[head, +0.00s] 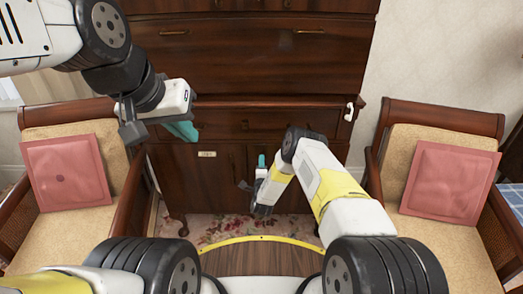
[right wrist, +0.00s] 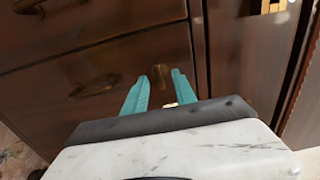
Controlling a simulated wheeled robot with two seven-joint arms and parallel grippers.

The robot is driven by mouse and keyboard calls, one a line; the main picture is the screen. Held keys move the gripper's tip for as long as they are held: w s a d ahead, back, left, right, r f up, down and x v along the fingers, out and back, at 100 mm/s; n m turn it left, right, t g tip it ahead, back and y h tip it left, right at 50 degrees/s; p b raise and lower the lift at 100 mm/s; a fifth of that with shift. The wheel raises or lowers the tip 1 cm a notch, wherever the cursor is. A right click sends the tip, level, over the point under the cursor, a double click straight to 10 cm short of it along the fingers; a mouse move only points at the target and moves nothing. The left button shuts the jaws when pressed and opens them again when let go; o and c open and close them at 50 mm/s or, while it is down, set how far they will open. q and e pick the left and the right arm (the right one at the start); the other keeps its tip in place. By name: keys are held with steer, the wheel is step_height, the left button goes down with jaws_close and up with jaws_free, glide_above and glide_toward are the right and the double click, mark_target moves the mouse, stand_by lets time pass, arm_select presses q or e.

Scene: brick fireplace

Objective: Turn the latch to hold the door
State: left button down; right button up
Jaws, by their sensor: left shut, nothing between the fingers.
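A dark wooden cabinet (head: 240,60) stands ahead, with doors below its drawers. A small brass plate (head: 207,154) sits on the lower left door (head: 186,168); I cannot tell whether it is the latch. My left gripper (head: 186,131), with teal fingers, is shut and empty in front of the cabinet's left side. My right gripper (head: 262,162) is low before the doors. In the right wrist view its teal fingers (right wrist: 161,88) are apart, with a small brass fitting (right wrist: 160,74) showing between them. Contact with it cannot be told. Another brass fitting (right wrist: 270,6) is at the top right.
Armchairs with pink cushions stand left (head: 64,175) and right (head: 450,182) of the cabinet. A white object (head: 349,110) is at the cabinet's right edge. A floral rug lies below the cabinet.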

steer(key=shift+w, duration=0.9)
jaws_close()
